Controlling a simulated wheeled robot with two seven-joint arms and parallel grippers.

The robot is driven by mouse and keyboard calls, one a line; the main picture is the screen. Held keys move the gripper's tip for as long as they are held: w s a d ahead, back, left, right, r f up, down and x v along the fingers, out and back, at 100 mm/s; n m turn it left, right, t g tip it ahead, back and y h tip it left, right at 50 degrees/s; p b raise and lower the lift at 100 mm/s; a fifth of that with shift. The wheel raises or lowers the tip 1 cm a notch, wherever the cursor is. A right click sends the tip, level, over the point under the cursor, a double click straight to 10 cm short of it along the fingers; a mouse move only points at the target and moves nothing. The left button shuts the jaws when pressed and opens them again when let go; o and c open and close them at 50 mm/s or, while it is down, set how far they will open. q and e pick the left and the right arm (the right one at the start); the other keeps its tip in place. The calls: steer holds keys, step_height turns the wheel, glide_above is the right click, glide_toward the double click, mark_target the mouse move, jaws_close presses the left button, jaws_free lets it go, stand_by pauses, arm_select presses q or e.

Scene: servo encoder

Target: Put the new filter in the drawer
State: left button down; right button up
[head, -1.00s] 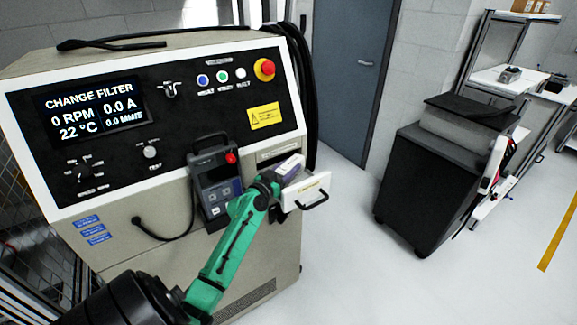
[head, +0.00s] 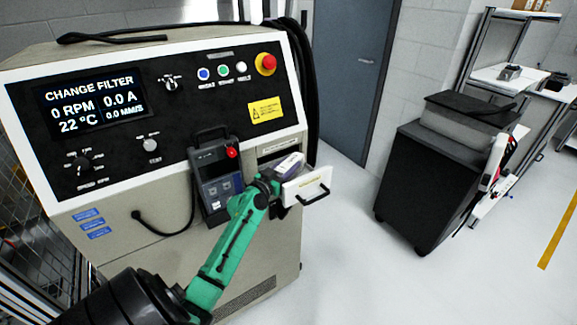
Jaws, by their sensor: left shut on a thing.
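The new filter (head: 289,162) is a small pale block with a purple side. It sits at the open drawer (head: 306,187), whose white front with a black handle stands out from the cabinet's right side. My left gripper (head: 276,176), on the green arm, is shut on the filter at the drawer's left side. The fingers are small and partly hidden, and I cannot tell whether the filter touches the drawer floor. My right gripper is not in view.
The machine cabinet (head: 150,245) shows "CHANGE FILTER" on its screen (head: 95,104). A handheld device (head: 214,178) with a cable hangs on its front, left of the drawer. A black cart (head: 425,180) stands at the right. The floor between is clear.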

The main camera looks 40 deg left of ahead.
arm_select(q)
steer(key=shift+c, duration=1.6)
jaws_free()
steer(key=shift+s+f, duration=0.2)
steer(key=shift+s, duration=0.3)
steer(key=s+d+b, duration=0.1)
steer(key=s+b, duration=0.3)
steer(key=s, duration=0.9)
steer(key=shift+s+d+r+b, duration=0.15)
steer(key=shift+s+d+b, duration=0.05)
steer(key=shift+s+b, duration=0.1)
steer(key=shift+w, duration=0.1)
